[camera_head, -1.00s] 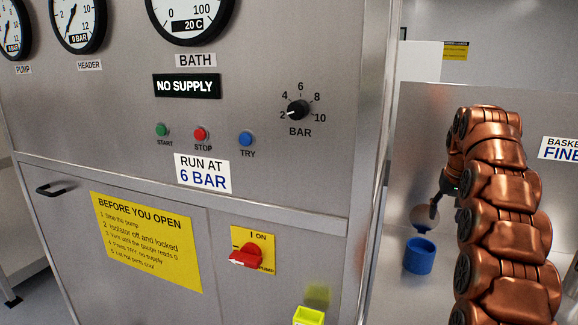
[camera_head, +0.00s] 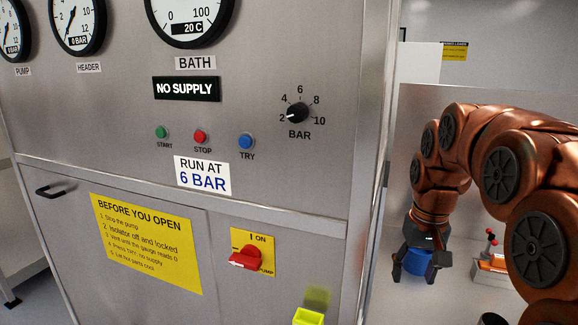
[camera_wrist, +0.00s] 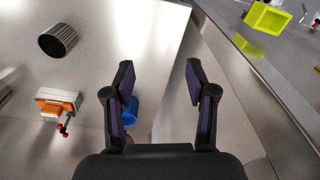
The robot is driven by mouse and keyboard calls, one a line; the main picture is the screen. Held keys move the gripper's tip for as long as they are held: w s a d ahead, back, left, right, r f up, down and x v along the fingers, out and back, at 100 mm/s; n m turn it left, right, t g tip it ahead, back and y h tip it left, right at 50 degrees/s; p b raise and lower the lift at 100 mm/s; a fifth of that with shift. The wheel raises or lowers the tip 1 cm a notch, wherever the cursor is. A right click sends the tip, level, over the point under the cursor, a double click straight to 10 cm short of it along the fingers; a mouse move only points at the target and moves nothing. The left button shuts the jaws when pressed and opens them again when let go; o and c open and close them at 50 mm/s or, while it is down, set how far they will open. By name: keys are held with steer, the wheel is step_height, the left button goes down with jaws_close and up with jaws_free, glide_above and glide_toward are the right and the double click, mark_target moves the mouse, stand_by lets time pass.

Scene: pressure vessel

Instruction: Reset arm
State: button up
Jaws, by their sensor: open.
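My gripper (camera_head: 421,268) is at the end of my copper-coloured arm, at the right of the head view, beside the steel control panel (camera_head: 235,118). In the wrist view my gripper (camera_wrist: 158,80) has its two dark fingers spread wide, with nothing between them. A blue cup-like object (camera_wrist: 131,112) shows behind the left finger in the wrist view. In the head view the blue object (camera_head: 415,263) lies behind the fingers and is partly hidden by them.
An orange and white device with a red-tipped lever (camera_wrist: 58,103) and a dark open cylinder (camera_wrist: 58,40) stand on the steel surface. A yellow-green open box (camera_wrist: 267,18) is at upper right. The panel carries a red isolator handle (camera_head: 246,258).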

steer(key=s+a+f, duration=0.2)
steer(key=s+f, duration=0.1)
steer(key=s, duration=0.6)
steer(key=s+a+f+n+g, duration=0.1)
steer(key=s+f, duration=0.3)
steer(key=s, duration=0.6)
steer(key=s+a+f+g, duration=0.1)
steer(key=s+a+f, duration=0.2)
steer(key=s, duration=0.6)
steer(key=shift+s+a+f, duration=0.25)
steer(key=shift+s+f, duration=0.05)
steer(key=shift+f, duration=0.15)
steer(key=shift+c, duration=0.3)
